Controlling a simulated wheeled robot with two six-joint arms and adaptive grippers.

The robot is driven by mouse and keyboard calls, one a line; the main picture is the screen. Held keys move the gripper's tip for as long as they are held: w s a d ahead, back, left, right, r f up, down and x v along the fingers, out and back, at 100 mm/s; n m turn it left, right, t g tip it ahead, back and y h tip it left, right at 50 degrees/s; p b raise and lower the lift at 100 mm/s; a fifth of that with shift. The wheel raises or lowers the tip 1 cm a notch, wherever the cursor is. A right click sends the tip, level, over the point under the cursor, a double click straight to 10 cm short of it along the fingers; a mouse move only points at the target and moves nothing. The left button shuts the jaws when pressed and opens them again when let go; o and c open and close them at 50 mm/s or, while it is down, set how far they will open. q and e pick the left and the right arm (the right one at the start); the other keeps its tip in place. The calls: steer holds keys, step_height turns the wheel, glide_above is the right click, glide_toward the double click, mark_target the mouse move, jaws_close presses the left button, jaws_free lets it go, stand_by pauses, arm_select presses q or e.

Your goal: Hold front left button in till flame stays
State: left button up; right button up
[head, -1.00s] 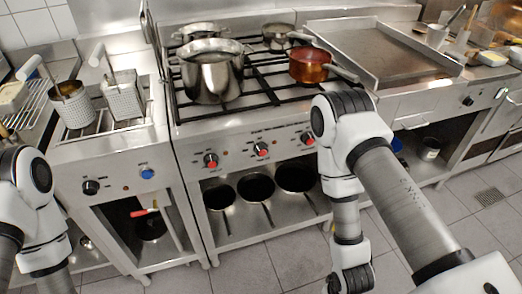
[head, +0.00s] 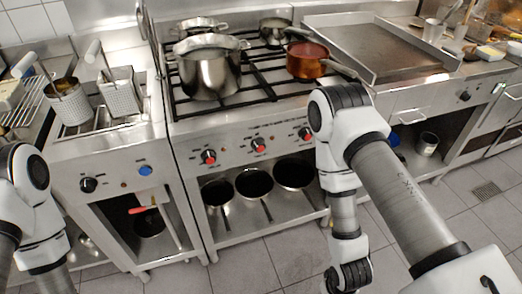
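The gas stove (head: 240,135) stands in the middle of the head view, with a row of red-and-black knobs on its front panel. The front left knob (head: 208,157) is at the left of that row, and a middle knob (head: 259,145) and a right knob (head: 305,133) follow. Small buttons beside the knobs are too small to tell apart. I see no flame on the burners. My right arm hangs in front of the stove's right side, its gripper out of view below. My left arm is at the left edge, its gripper also out of view.
A large steel pot (head: 209,75) and a copper saucepan (head: 307,61) stand on the stove grates, the pan's handle pointing right. A fryer with baskets (head: 122,92) is to the left, a griddle (head: 385,50) to the right. Pans (head: 254,184) sit on the shelf below. Tiled floor is free in front.

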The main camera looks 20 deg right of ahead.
jaws_close()
stand_by(1.1)
